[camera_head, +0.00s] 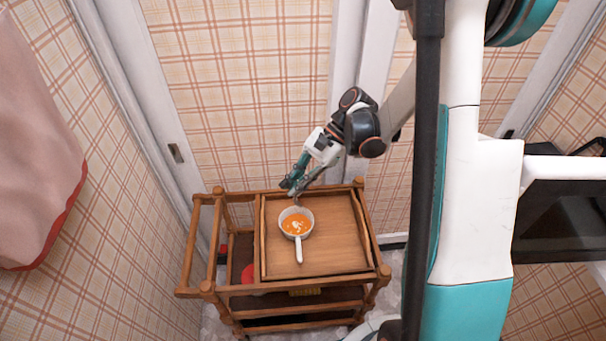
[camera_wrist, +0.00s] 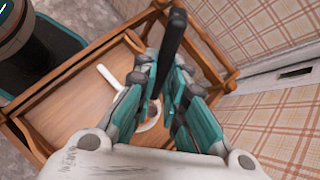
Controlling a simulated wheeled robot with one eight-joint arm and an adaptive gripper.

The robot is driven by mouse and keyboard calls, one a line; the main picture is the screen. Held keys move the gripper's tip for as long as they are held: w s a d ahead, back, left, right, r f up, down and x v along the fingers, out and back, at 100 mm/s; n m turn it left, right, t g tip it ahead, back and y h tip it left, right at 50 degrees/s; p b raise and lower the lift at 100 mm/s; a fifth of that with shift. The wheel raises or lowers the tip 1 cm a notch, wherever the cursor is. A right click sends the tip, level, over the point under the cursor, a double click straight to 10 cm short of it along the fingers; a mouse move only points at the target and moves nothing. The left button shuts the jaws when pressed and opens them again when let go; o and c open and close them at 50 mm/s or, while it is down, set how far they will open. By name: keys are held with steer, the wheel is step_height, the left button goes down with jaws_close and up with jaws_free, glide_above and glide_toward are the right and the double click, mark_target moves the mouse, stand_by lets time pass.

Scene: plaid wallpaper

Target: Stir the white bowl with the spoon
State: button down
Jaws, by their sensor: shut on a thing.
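The white bowl (camera_head: 283,217) has a white handle and holds orange contents with a pale swirl. It sits on the wooden tray top of a cart. In the wrist view the bowl (camera_wrist: 158,118) is partly hidden behind my fingers, with its handle showing at the left. My gripper (camera_head: 291,186) is above the bowl's far edge in the head view. In the wrist view my gripper (camera_wrist: 165,95) is shut on a dark, long-handled utensil (camera_wrist: 172,40), likely the spoon. The utensil's lower end is hidden, so I cannot tell whether it touches the contents.
The wooden cart's tray (camera_head: 335,240) is bare around the bowl and has raised edges. A red item (camera_head: 248,273) lies on a lower shelf. A pinkish cloth (camera_head: 35,150) hangs at the left. Plaid walls stand close behind and left of the cart.

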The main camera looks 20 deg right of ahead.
steer(key=shift+s+r, duration=0.1)
steer(key=shift+s, duration=0.05)
step_height(320, 180, down, 10)
steer(key=b, duration=0.3)
steer(key=shift+f, duration=0.25)
stand_by(0.8)
stand_by(0.5)
stand_by(1.6)
steer(key=shift+d, duration=0.1)
